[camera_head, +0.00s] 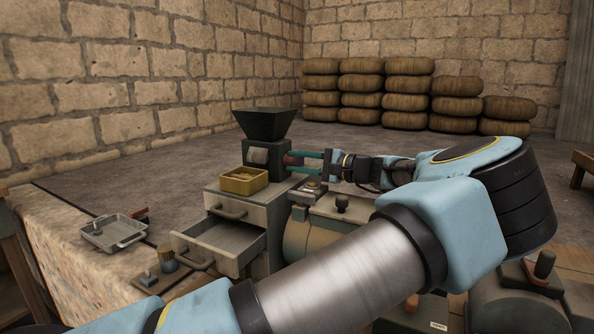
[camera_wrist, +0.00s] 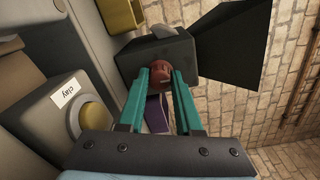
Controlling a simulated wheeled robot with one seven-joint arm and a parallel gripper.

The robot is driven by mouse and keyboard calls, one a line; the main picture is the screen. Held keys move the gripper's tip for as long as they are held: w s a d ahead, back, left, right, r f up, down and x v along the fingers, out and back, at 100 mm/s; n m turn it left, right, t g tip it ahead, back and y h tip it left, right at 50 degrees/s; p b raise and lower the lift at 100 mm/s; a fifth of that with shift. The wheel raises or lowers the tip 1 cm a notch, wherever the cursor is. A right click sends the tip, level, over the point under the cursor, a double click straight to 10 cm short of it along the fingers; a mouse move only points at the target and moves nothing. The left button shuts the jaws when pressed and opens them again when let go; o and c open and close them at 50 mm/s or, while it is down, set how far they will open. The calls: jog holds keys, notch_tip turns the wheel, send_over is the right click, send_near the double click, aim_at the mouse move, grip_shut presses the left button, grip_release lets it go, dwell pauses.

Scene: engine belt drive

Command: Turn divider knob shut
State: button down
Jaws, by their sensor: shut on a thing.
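The divider (camera_head: 268,145) is a dark box with a black hopper (camera_head: 265,123) on top, standing on a grey drawer cabinet. Its round red-brown knob (camera_wrist: 161,74) sits on the side of the box facing my gripper. My gripper (camera_wrist: 161,80) has two green fingers, one on each side of the knob, and is shut on it. In the head view my gripper (camera_head: 296,160) reaches in from the right, and the knob is mostly hidden between the fingertips. How far the knob is turned cannot be told.
A yellow tray (camera_head: 244,181) sits on the cabinet before the divider. The lower drawer (camera_head: 224,240) is pulled open. A metal tray (camera_head: 112,236) lies on the left counter. A machine part labelled clay (camera_wrist: 67,92) is close beside my gripper. Stacked sacks (camera_head: 408,94) stand at the back wall.

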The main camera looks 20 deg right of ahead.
jog(key=shift+n, duration=0.5)
jog(key=c, duration=0.6)
grip_release()
jog(key=b+v, duration=0.3)
jog(key=v, duration=0.7)
jog(key=shift+s+d+f, duration=0.1)
jog(key=shift+s+d, duration=0.1)
jog(key=shift+s, duration=0.1)
